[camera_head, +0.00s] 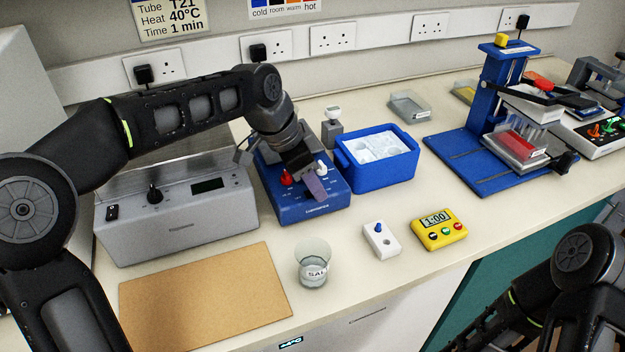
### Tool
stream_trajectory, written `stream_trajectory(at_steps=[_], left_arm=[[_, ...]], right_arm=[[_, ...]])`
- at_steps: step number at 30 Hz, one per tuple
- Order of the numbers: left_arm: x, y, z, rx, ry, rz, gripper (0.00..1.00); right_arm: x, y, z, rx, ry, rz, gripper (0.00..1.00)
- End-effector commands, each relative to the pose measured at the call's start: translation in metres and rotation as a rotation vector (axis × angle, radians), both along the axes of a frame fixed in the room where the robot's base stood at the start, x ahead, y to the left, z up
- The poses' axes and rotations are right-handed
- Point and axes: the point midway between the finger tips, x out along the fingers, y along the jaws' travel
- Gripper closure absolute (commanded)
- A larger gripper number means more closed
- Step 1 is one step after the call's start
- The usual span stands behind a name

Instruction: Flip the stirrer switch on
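A blue box-shaped device (290,211), which looks like the stirrer, stands on the bench near the middle. It has a red knob (286,178) on the left of its front and a pale knob (322,166) on the right. My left gripper (316,188) reaches down over this device, its tip in front of the panel between and below the knobs. It hides part of the panel, and I cannot make out a switch there. Contact and finger gap cannot be judged. My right arm shows at the lower right, with its gripper out of view.
A grey bath-like unit (180,222) stands left of the blue device. A blue ice tray (378,180) is close on its right. In front are a beaker (312,268), a small white box with a blue knob (382,240), a yellow timer (438,230) and a brown board (205,300).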

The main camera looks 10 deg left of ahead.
Motion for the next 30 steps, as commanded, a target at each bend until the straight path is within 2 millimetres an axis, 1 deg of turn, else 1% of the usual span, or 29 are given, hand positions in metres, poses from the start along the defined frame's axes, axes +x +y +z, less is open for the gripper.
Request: stream_trajectory(at_steps=[8,22,30], left_arm=[[0.0004,-0.0004,-0.0012,0.001,-0.001,0.000,0.61],[0.0004,-0.0002,-0.0008,0.001,-0.001,0.000,0.99],[0.0004,-0.0002,-0.0008,0.001,-0.001,0.000,1.00]], right_arm=[[0.0000,0.0000,0.0000,0.000,0.000,0.000,1.00],[-0.0001,0.0000,0.0000,0.000,0.000,0.000,1.00],[-0.0001,0.0000,0.0000,0.000,0.000,0.000,1.00]])
